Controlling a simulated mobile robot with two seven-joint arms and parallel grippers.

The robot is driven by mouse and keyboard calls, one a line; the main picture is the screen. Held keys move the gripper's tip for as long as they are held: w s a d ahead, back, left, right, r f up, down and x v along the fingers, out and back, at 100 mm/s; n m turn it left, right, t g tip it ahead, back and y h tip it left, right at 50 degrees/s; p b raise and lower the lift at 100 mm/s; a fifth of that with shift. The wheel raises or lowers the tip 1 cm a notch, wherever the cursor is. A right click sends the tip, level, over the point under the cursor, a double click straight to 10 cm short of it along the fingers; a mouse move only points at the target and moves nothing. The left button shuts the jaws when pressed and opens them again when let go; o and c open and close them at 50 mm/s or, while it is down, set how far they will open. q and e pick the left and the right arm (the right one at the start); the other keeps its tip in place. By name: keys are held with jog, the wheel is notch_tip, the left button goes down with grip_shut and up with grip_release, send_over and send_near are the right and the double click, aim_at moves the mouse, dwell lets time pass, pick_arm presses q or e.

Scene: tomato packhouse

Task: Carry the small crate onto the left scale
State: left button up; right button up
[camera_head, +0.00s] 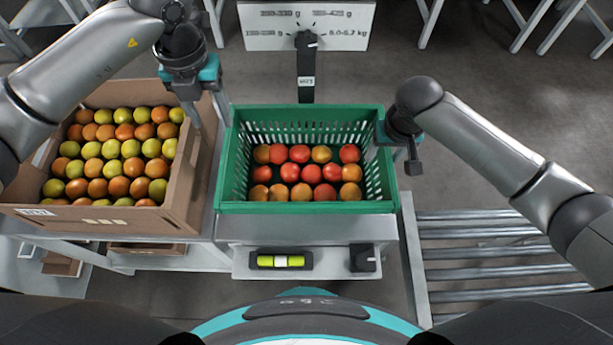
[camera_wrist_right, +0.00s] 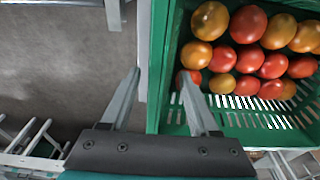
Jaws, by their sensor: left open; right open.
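A green slatted crate (camera_head: 310,208) holds red and orange tomatoes in rows. It sits level on a grey stand with a bubble level (camera_head: 281,261) and a black knob (camera_head: 363,258) at its front; this looks like a scale. My left gripper (camera_head: 208,115) is open by the crate's back left corner, between it and a cardboard box. My right gripper (camera_head: 397,158) is open at the crate's right side. In the right wrist view its fingers (camera_wrist_right: 163,85) stand either side of the crate's green wall (camera_wrist_right: 158,100); contact cannot be told.
A cardboard box (camera_head: 105,213) of green and orange tomatoes stands close on the left. A dark post (camera_head: 306,75) and a white sign (camera_head: 270,40) stand behind the crate. A roller conveyor (camera_head: 490,245) lies at the right. Open floor shows at the back right.

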notch_tip(320, 180, up, 12)
jog(key=s, duration=0.1)
jog(key=shift+s, duration=0.4)
dwell(0.5)
